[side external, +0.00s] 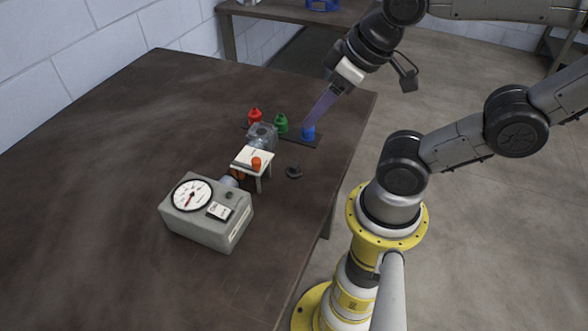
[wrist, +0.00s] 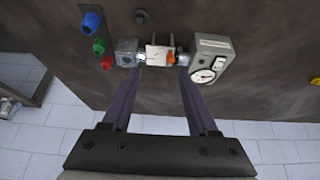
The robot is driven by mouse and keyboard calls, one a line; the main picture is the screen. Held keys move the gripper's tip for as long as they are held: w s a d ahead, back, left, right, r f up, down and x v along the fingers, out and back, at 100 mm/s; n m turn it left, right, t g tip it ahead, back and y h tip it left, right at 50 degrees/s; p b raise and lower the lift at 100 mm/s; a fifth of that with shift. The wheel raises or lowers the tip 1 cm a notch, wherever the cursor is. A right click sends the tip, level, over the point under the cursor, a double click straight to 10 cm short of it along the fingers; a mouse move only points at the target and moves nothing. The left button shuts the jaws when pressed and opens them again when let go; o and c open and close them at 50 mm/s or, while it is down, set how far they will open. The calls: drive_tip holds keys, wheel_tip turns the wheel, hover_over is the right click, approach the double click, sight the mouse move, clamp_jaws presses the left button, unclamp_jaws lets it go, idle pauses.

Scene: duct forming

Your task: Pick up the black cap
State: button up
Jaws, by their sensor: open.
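The black cap (side external: 293,171) lies on the brown table near its right edge in the side view, apart from other objects. In the wrist view the cap is a small dark shape (wrist: 140,16) near the top edge. My gripper (wrist: 162,72) is open and empty, its two long purple-grey fingers spread apart. In the side view my gripper (side external: 309,122) points down and overlaps the blue bottle (side external: 308,133). I cannot tell exactly how high the tips are above the table. The cap is not between the fingers.
The table's left side is clear.

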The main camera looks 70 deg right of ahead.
drive_tip(key=m+g, duration=0.6)
drive_tip(key=m, duration=1.2)
hover_over(295, 163)
drive_tip(key=f, duration=1.5)
drive_tip(key=shift+w+d+f, duration=0.2)
drive_tip(key=shift+d+f, duration=0.05)
drive_tip(key=shift+f, duration=0.05)
drive_tip(key=shift+s+a+f, duration=0.1)
drive_tip(key=shift+f, duration=1.35)
drive_tip(key=shift+s+a+f, duration=0.1)
drive_tip(key=shift+f, duration=1.3)
drive_tip(key=shift+c, duration=0.3)
